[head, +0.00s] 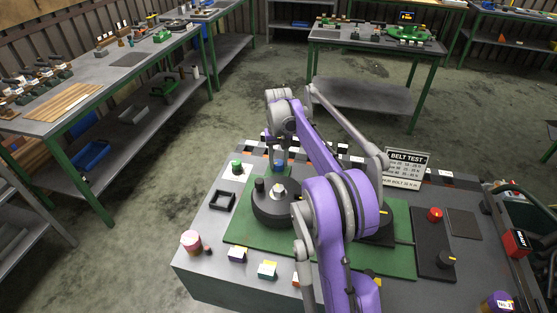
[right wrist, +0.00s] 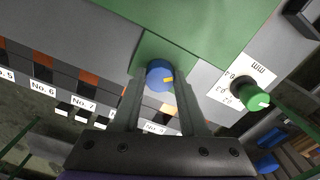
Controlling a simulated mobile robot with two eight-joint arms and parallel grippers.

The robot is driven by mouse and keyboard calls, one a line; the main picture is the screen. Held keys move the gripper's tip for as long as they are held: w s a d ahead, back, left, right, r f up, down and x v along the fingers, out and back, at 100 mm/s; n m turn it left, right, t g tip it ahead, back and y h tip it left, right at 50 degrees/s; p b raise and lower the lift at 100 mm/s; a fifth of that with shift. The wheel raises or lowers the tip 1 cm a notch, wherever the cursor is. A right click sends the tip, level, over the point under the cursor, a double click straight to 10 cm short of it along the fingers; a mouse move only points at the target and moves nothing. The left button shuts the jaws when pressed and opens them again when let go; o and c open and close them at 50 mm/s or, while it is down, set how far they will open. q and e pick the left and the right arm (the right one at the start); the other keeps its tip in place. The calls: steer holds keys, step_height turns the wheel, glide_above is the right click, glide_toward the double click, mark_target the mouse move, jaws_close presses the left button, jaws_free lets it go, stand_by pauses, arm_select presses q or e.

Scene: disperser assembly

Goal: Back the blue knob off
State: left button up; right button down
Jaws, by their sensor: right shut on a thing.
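The blue knob (head: 279,167) is at the back edge of the green plate (head: 240,228), behind a round black part (head: 270,212). In the right wrist view the blue knob (right wrist: 156,73) has a yellow mark on its face. My right gripper (head: 279,158) reaches down over it from above. In the right wrist view the two fingers of my right gripper (right wrist: 161,86) are on either side of the knob, shut on it. My arm hides part of the bench behind it. My left gripper is not in view.
A green knob (right wrist: 252,97) on a white scale label stands beside the blue one. A black square frame (head: 223,201), pink jar (head: 190,241) and small blocks are to the left. A black panel with a red button (head: 435,214) and a belt test sign (head: 407,164) are to the right.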

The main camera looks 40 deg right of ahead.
mark_target(279, 163)
steer(key=n, duration=0.4)
steer(key=shift+n, duration=1.9)
steer(key=shift+d, duration=0.1)
steer(key=shift+c, duration=2.2)
jaws_free()
steer(key=shift+r, duration=0.1)
step_height(279, 163, up, 11)
steer(key=p, duration=0.1)
